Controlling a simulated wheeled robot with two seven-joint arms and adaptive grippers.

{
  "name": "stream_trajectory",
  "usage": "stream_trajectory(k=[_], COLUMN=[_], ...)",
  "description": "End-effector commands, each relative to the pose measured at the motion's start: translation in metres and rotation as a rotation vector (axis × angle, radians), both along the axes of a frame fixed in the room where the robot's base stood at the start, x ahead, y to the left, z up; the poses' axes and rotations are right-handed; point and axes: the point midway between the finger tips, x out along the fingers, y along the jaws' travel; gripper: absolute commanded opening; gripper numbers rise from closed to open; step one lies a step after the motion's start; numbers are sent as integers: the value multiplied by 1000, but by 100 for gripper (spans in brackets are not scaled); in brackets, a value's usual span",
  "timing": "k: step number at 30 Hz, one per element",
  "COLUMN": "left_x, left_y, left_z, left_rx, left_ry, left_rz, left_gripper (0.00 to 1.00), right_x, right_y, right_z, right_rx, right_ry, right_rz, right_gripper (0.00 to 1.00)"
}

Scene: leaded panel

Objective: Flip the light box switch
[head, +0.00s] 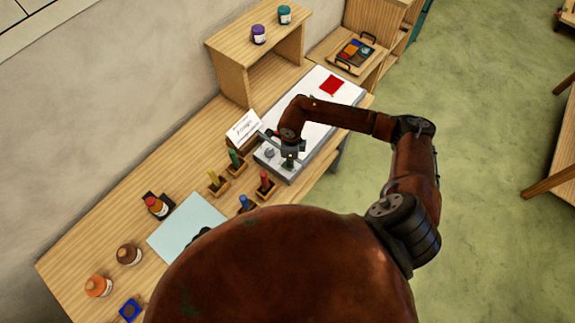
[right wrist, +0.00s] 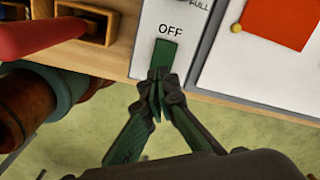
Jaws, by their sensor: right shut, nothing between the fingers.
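The light box (head: 318,112) is a long white panel in a grey frame on the wooden bench. Its control strip has a grey knob (head: 269,153). In the right wrist view the grey strip (right wrist: 147,42) carries the word OFF, with the green switch (right wrist: 166,53) just below it. My right gripper (right wrist: 157,78) is shut and empty, its fingertips at the lower end of the switch; I cannot tell whether they touch it. In the head view the right gripper (head: 289,160) is over the strip's front end and largely hides the switch.
A red piece (head: 331,86) lies on the light box. Coloured-handled tools in wooden holders (head: 236,161) and a white card (head: 243,127) stand close to the strip. A pale blue sheet (head: 185,226) and several jars lie further left. Open floor (head: 480,110) is at right.

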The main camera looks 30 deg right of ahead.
Motion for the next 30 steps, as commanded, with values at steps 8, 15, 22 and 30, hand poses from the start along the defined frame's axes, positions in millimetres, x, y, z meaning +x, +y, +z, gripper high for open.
stream_trajectory(k=[8, 15, 22, 30], left_x=[0, 0, -1, -2], left_y=[0, 0, 0, 0], left_z=[-2, -5, -8, -12], left_rx=[0, 0, 0, 0], left_ry=[0, 0, 1, 2], left_rz=[0, 0, 1, 1], left_gripper=[40, 40, 40, 40], right_x=[0, 0, 0, 0], right_y=[0, 0, 0, 0], right_z=[-2, -6, -9, -13], right_rx=[0, 0, 0, 0], right_ry=[0, 0, 0, 0], right_rz=[0, 0, 0, 0], right_gripper=[0, 0, 0, 0])
